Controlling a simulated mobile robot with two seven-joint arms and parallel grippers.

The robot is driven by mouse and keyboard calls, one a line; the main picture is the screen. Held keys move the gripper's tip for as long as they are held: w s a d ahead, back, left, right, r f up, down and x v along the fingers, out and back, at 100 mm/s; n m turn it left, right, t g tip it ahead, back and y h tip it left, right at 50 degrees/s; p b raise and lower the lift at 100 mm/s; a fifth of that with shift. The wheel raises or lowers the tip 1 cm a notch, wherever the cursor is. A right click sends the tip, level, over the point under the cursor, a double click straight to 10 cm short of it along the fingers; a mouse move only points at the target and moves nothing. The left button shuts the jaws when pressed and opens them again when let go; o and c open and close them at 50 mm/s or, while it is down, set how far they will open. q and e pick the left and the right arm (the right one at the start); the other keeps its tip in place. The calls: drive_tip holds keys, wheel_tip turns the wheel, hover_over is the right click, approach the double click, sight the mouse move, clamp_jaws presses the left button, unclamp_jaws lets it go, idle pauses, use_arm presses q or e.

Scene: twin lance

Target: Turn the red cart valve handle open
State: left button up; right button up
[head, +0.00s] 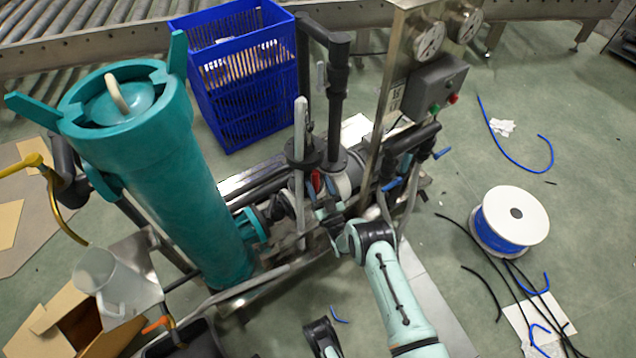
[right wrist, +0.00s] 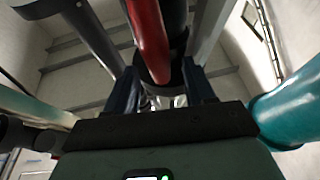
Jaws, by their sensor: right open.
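The red valve handle (head: 316,182) shows as a small red piece on the cart's pipework, partly hidden by pipes. In the right wrist view the red handle (right wrist: 149,40) is a long rounded lever beside a dark pipe, coming down from the top edge. My right gripper (head: 332,214) is just below the handle in the head view. In the right wrist view my right gripper (right wrist: 162,90) is open, with one finger on each side of the handle's lower end. I cannot tell whether they touch.
A large teal filter vessel (head: 180,170) stands left of the valve. Upright pipes and a gauge panel (head: 402,70) crowd the cart. A blue crate (head: 245,110) stands behind. A cable spool (head: 515,215) and loose cables lie on the floor at right. A cardboard box (head: 60,320) is at lower left.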

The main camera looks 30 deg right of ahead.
use_arm(q)
drive_tip(key=w+r+t+p, duration=0.2)
drive_tip(key=w+r+p, duration=0.1)
drive_tip(key=w, duration=0.3)
drive_tip(key=shift+w+d+r+m, duration=0.3)
drive_tip(key=shift+w+d+r, duration=0.1)
drive_tip(key=shift+r, duration=0.15)
use_arm(e)
drive_tip(key=v, duration=1.2)
drive_tip(key=shift+s, duration=0.3)
use_arm(q)
drive_tip(key=shift+s, duration=0.1)
use_arm(e)
drive_tip(key=shift+f, duration=0.15)
